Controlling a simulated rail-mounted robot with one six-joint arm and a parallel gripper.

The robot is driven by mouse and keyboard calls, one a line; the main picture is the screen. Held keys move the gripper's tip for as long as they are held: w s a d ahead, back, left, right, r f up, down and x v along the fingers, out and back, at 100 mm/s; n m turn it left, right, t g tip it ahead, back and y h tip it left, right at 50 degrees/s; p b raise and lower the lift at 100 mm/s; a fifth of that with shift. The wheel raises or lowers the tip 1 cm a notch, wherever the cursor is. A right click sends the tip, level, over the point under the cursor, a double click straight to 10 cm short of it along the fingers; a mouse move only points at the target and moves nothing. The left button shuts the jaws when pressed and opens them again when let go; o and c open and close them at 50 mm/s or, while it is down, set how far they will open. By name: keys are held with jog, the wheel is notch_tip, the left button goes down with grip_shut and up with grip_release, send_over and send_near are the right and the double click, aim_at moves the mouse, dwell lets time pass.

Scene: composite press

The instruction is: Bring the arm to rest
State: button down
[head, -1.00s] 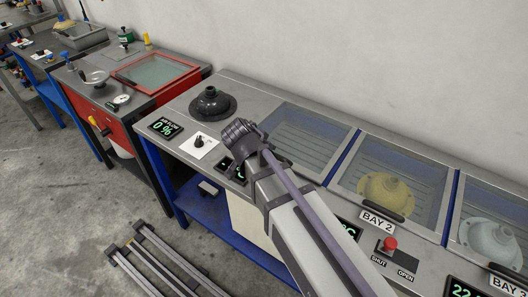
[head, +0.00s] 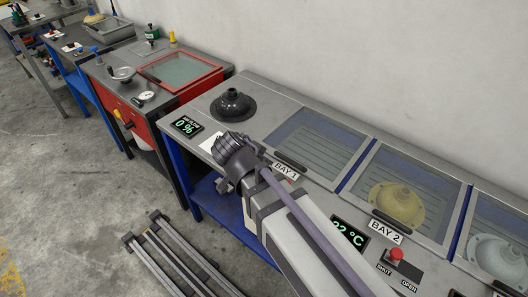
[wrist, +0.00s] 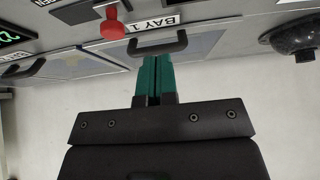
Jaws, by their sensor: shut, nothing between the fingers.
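My arm reaches from the lower right of the head view over the front of the long press bench (head: 262,118). My wrist end shows there, but the fingers cannot be made out behind it. In the wrist view my gripper (wrist: 155,62) has two green fingers lying together, with nothing between them. Beyond the fingertips in the picture is the black handle of the bay 1 lid (wrist: 157,46); I cannot tell the gap between them. The bay 1 lid also shows in the head view (head: 315,140), shut, with no piece visible under the glass.
A red lever (wrist: 112,28) stands beside the BAY 1 label. Bay 2 (head: 397,203) holds a yellowish domed part under its shut lid. A black domed part (head: 233,104) sits at the bench's left end. A red-framed station (head: 180,69) stands left; rails (head: 165,255) lie on the floor.

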jog(key=s+d+n+g+y+p, duration=0.2)
jog(key=d+n, duration=0.2)
jog(key=d, duration=0.4)
jog(key=s+d+r+n+g+y+p, duration=0.1)
jog(key=s+d+n+g+y+p, duration=0.1)
jog(key=d, duration=0.6)
jog(key=shift+s+d+n+g+y, duration=0.15)
jog(key=shift+s+n+g+y, duration=0.3)
jog(key=shift+n, duration=0.75)
